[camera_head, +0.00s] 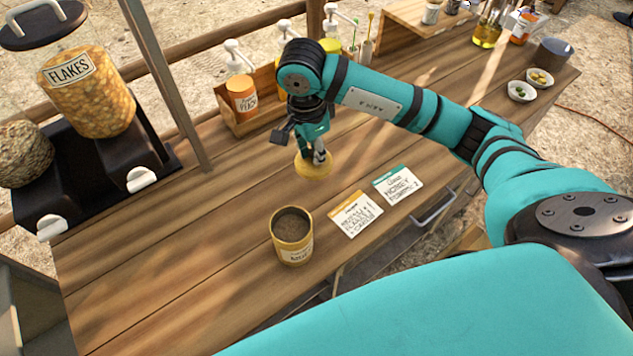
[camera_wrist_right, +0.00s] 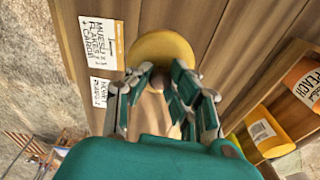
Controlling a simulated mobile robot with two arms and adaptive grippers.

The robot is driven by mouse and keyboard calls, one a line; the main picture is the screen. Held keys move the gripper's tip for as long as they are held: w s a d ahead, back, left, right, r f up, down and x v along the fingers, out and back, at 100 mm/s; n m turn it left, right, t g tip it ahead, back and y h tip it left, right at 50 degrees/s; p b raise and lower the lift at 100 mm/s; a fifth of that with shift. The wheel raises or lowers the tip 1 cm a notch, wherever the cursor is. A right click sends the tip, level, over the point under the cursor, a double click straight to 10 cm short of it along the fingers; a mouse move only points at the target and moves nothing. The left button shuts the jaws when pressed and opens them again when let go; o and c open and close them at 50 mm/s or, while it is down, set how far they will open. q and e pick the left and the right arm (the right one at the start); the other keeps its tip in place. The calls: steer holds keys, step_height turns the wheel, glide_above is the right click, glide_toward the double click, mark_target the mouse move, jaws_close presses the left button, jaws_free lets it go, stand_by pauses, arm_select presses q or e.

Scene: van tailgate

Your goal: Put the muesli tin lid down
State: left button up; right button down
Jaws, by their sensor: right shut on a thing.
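The muesli tin lid (camera_head: 313,165) is a round yellow disc at the middle of the wooden counter. It also shows in the right wrist view (camera_wrist_right: 160,43). My right gripper (camera_head: 318,154) points down over it and is shut on its knob, which the fingers mostly hide. The lid is at or just above the counter; I cannot tell whether it touches. The open muesli tin (camera_head: 293,248), yellow with a brown filling, stands upright at the counter's front, below the lid in the head view. My left gripper is not in view.
Two cards, one with an orange band (camera_head: 355,214) and one with a green band (camera_head: 398,185), lie right of the tin. A wooden box with a peach bottle (camera_head: 242,98) stands behind. The flakes dispenser (camera_head: 88,90) is at left. Counter left of the lid is clear.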

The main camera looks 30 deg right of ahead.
steer(key=shift+w+d+f+m, duration=0.4)
steer(key=shift+f+m, duration=0.1)
steer(key=shift+m, duration=0.5)
steer(key=p, duration=0.2)
glide_above(317, 186)
steer(key=f, duration=0.5)
steer(key=shift+a+f, duration=0.1)
steer(key=shift+a, duration=0.15)
step_height(317, 186, down, 4)
steer(key=shift+f+p, duration=0.15)
steer(key=shift+p, duration=0.15)
steer(key=shift+f, duration=0.35)
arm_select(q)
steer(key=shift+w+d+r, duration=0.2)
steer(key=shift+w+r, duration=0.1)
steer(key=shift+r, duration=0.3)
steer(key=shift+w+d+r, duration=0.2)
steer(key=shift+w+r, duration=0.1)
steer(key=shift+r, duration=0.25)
arm_select(e)
steer(key=c, duration=1.2)
jaws_free()
steer(key=shift+r, duration=0.1)
